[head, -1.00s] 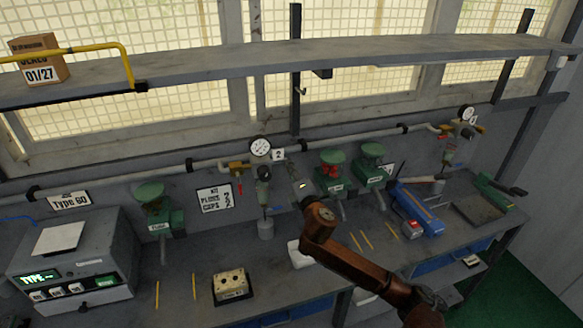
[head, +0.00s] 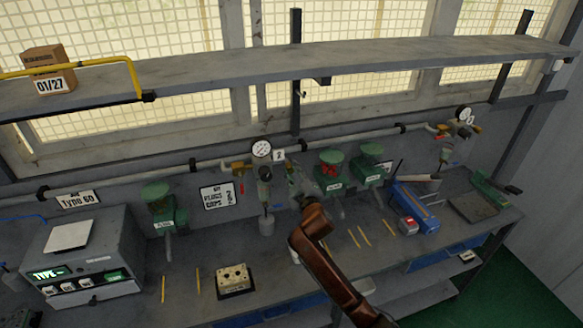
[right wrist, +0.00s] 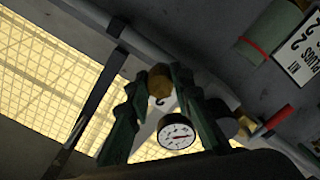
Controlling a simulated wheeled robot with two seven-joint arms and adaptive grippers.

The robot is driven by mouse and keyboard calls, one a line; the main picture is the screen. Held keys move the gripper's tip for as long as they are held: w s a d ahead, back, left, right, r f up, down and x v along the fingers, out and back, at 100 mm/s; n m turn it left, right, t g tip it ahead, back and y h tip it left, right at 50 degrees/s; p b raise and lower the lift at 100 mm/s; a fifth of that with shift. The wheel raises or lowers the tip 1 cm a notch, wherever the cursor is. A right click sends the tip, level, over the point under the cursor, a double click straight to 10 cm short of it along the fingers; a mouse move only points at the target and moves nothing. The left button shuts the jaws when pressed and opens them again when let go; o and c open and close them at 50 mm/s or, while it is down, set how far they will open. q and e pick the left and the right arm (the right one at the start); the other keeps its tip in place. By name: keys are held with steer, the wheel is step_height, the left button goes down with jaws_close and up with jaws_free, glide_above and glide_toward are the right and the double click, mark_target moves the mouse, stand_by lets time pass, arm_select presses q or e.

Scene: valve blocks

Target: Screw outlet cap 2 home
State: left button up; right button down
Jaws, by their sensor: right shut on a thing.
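My right gripper (head: 297,172) is raised just right of the pressure gauge (head: 261,149) and the small "2" label at station 2. In the right wrist view my two dark green fingers (right wrist: 160,82) are shut on a brass hex cap (right wrist: 159,79). The gauge (right wrist: 177,134) shows between the fingers, below the cap in the picture. The valve block (head: 264,175) of station 2 hangs under the gauge, with a brass fitting (head: 238,167) and red lever at its left. I cannot tell whether the cap touches the outlet. My left gripper is out of view.
A grey pipe (head: 120,178) runs along the back wall under a long shelf (head: 220,82). Green valve units (head: 158,205) stand along the bench. A beige block with holes (head: 234,278) and yellow strips lie in front. A blue tool (head: 412,205) lies right.

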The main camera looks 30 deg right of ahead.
steer(key=shift+f+m+p, duration=0.15)
steer(key=shift+m+p, duration=0.65)
steer(key=shift+m, duration=1.1)
steer(key=shift+f, duration=0.1)
steer(key=c, duration=1.7)
jaws_free()
steer(key=shift+r, duration=0.2)
steer(key=shift+s, duration=0.2)
steer(key=v, duration=1.1)
steer(key=shift+s+f, duration=0.1)
steer(key=shift+s, duration=0.2)
